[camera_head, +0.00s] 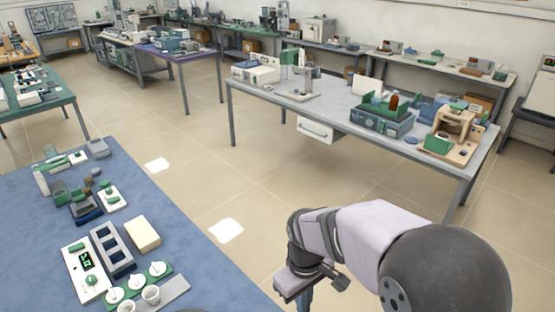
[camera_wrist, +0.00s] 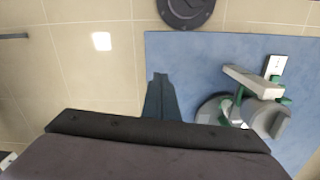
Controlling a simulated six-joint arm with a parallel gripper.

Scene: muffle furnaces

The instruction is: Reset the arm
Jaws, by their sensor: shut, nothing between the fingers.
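My arm reaches in from the lower right of the head view. My gripper (camera_head: 306,298) points down there, and its fingertips are cut off by the bottom edge. In the wrist view my gripper (camera_wrist: 160,78) shows its two dark fingers together, shut and empty. They overlap the left edge of the blue tabletop (camera_wrist: 200,60) in that picture. I cannot tell their height above it.
The blue table (camera_head: 205,270) at left holds a white device with a display (camera_head: 86,268), a grey rack (camera_head: 112,248) and white cups (camera_head: 151,294). A grey bench (camera_head: 340,105) with equipment stands behind. Tiled floor (camera_head: 270,185) lies between. A grey-green device (camera_wrist: 240,100) stands right of my fingers.

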